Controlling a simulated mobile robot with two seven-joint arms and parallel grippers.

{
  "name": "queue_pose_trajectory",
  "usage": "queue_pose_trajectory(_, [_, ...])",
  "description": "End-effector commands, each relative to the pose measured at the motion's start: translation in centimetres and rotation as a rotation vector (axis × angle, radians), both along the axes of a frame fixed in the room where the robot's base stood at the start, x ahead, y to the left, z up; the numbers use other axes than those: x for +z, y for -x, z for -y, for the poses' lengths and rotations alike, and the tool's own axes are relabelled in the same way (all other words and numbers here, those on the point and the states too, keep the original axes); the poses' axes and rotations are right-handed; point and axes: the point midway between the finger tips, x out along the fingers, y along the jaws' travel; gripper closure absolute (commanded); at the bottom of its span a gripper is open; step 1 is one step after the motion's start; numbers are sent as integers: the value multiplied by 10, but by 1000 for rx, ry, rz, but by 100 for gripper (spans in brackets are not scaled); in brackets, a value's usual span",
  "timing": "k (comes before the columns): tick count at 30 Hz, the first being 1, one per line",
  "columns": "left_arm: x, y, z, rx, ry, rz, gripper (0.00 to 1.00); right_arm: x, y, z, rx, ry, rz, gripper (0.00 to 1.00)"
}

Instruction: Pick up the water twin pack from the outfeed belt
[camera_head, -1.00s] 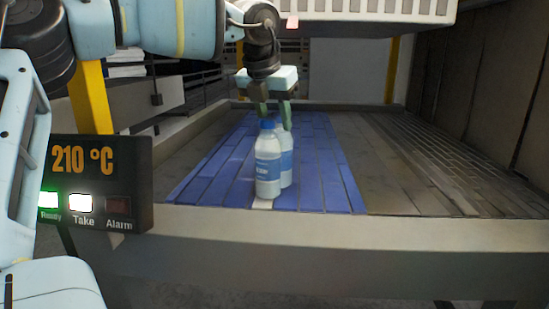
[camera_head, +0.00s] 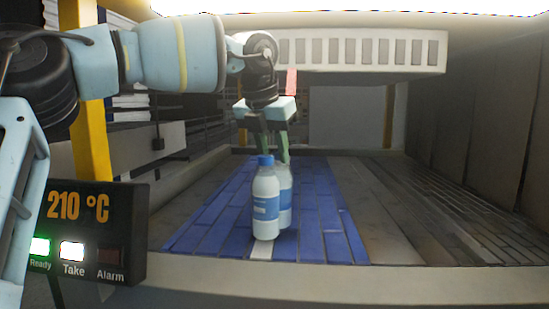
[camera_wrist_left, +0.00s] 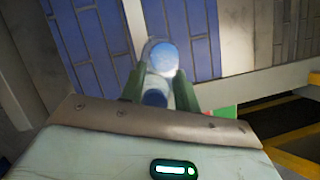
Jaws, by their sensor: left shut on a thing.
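The water twin pack (camera_head: 266,205) is two white bottles with blue labels and blue caps, one behind the other, upright over the blue outfeed belt (camera_head: 325,215). My left gripper (camera_head: 270,150) comes down from above and is shut on the pack near its top. In the left wrist view the two green fingers stand on either side of the bottles (camera_wrist_left: 161,56). I cannot tell whether the pack's base touches the belt. My right gripper is not in view.
A dark display (camera_head: 85,232) reading 210 °C, with Ready and Take lit, stands at the front left. A yellow post (camera_head: 92,135) rises behind it. A pale slotted beam (camera_head: 360,52) hangs above the belt. A pale front rail (camera_head: 330,283) borders the belt; the belt's right part is clear.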

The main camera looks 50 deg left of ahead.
Motion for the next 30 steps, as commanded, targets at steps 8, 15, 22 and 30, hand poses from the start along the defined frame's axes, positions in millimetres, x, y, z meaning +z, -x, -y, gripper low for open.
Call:
queue_pose_trajectory(8, [4, 27, 19, -3, -1, 6, 100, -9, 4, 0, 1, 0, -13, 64])
queue_pose_trajectory(15, [8, 69, 47, -1, -4, 6, 100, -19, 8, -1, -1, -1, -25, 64])
queue_pose_trajectory(22, [12, 104, 70, 0, -3, 6, 100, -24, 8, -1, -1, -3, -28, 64])
queue_pose_trajectory(30, [15, 123, 83, 1, -1, 6, 100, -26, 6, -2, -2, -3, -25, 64])
